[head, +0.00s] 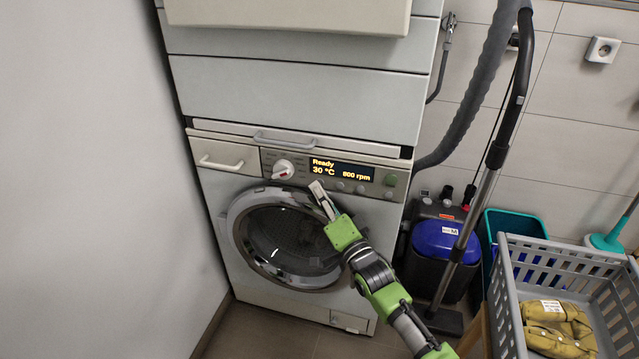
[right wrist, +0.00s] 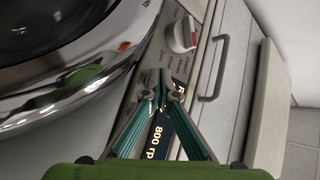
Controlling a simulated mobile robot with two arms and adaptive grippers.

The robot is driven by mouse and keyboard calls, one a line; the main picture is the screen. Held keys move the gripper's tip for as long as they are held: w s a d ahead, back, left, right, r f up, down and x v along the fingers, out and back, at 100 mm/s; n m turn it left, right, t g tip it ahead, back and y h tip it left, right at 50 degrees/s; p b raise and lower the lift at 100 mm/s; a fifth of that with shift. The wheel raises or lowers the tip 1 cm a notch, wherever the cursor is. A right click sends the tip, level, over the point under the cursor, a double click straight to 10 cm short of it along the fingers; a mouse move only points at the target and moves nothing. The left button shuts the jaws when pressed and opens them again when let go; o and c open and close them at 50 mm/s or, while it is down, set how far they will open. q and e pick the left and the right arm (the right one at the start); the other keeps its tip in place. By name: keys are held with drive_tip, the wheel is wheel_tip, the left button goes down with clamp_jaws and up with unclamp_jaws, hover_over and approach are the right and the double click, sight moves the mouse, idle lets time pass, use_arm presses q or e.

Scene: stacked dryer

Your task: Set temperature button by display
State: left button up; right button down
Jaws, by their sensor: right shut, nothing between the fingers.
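The washing machine's dark display (head: 342,170) reads "Ready", "30 °C" and "800 rpm" in yellow. A row of small round buttons (head: 361,189) runs just below it. The button nearest the "30 °C" text is hidden behind my right gripper (head: 318,187), which is shut and empty, its tips at the display's lower left edge. In the right wrist view the fingertips (right wrist: 161,92) meet in front of the panel, partly covering the display (right wrist: 158,138). I cannot tell whether the tips touch the panel. My left gripper is not in view.
The round glass door (head: 285,235) is below. A vacuum cleaner (head: 440,245) and a grey basket (head: 505,300) stand at the right. A wall is at the left.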

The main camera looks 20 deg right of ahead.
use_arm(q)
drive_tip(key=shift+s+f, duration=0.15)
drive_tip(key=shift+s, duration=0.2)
use_arm(e)
drive_tip(key=shift+w, duration=0.1)
drive_tip(key=shift+w+d, duration=0.1)
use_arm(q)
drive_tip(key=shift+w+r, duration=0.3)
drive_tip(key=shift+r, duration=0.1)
use_arm(e)
drive_tip(key=shift+w, duration=0.1)
idle(0.5)
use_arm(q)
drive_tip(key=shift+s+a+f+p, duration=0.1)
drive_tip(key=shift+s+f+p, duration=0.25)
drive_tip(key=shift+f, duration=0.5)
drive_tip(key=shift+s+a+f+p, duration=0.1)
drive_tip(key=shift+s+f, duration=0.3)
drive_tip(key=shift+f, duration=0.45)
use_arm(e)
drive_tip(key=shift+s+a, duration=0.35)
drive_tip(key=shift+s, duration=0.3)
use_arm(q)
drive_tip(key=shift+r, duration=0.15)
use_arm(e)
drive_tip(key=shift+s+a, duration=0.1)
